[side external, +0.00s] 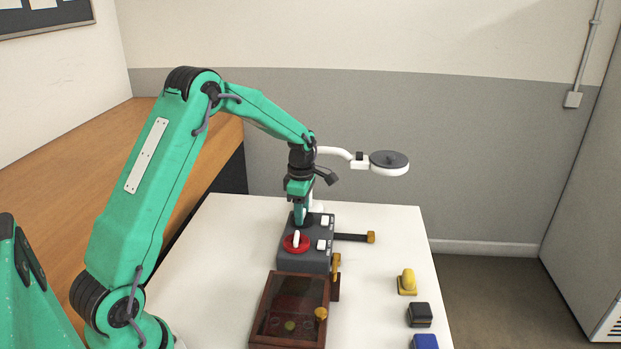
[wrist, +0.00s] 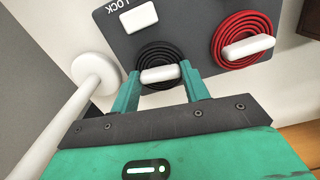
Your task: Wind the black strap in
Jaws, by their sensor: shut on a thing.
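A dark grey box (side external: 303,263) on the white table carries a black coil and a red coil, each with a white crank bar. In the wrist view the black coiled strap (wrist: 163,56) has its white bar (wrist: 160,75) between my gripper's (wrist: 159,69) fingers, which are shut on it. A black strap (side external: 350,237) sticks out from the box's right side and ends in a brownish-yellow tab (side external: 371,237). In the side view my gripper (side external: 300,218) points down at the box's far end and mostly hides the black coil.
The red coil (side external: 296,245) lies close beside my gripper. A wooden case with a clear lid (side external: 283,325) stands in front of the box. A white lamp (side external: 388,170) rises behind. Yellow (side external: 407,283), black (side external: 419,315) and blue (side external: 424,342) objects line the right. White LOCK tab (wrist: 138,17) is near the coil.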

